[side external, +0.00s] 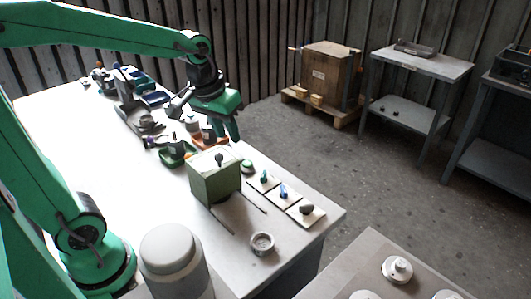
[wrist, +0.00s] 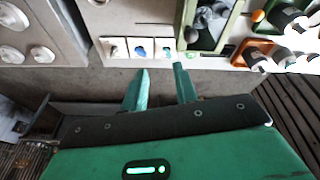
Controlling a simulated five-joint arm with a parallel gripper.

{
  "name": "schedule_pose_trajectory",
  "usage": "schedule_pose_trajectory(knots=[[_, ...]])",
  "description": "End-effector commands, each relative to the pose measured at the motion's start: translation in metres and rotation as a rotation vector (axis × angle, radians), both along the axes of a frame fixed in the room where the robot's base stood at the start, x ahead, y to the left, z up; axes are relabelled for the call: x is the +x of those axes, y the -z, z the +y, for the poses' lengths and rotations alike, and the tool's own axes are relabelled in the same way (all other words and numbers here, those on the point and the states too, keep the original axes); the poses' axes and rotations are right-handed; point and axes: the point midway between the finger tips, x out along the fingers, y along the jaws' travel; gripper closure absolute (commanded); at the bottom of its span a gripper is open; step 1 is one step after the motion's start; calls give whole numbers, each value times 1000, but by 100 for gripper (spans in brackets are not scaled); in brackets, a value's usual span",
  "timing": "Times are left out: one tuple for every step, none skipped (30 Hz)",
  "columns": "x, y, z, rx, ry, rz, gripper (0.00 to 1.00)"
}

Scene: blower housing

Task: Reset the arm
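My gripper (side external: 224,132) hangs in the air over the far right edge of the white table (side external: 60,125), beyond the green box. In the wrist view my gripper (wrist: 160,74) shows two green fingers apart with nothing between them. The green box-shaped housing (side external: 214,183), with a dark knob on top, stands on the table; it also shows in the wrist view (wrist: 207,28), beyond the fingertips. Three pale tiles with small parts, including a blue one (side external: 284,192), lie in a row to its right.
An orange tray (side external: 213,144) and a green tray (side external: 168,159) hold small parts near my gripper. A small metal ring cup (side external: 262,243) sits near the front edge. A wooden crate (side external: 328,75) and grey side table (side external: 425,62) stand behind. The floor between is clear.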

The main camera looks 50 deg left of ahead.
Motion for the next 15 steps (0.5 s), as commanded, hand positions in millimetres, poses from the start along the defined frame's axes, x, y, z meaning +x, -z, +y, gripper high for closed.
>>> schedule_pose_trajectory(knots=[[-10,-5,-2,5,18,-18,71],[-14,-7,-2,8,28,-28,71],[-21,-10,-3,12,43,-39,71],[-26,-12,-4,16,53,-48,71],[-31,-13,-4,19,63,-57,71],[-38,-15,-5,23,77,-68,71],[-43,-16,-6,27,88,-76,71],[-48,-18,-6,30,97,-85,71],[-55,-19,-7,35,110,-97,71],[-60,-20,-7,39,121,-106,71],[-64,-20,-8,42,132,-115,71],[-71,-21,-8,48,145,-126,71],[-76,-21,-9,51,155,-134,71],[-80,-21,-9,55,165,-143,71],[-86,-22,-10,60,177,-154,71]])
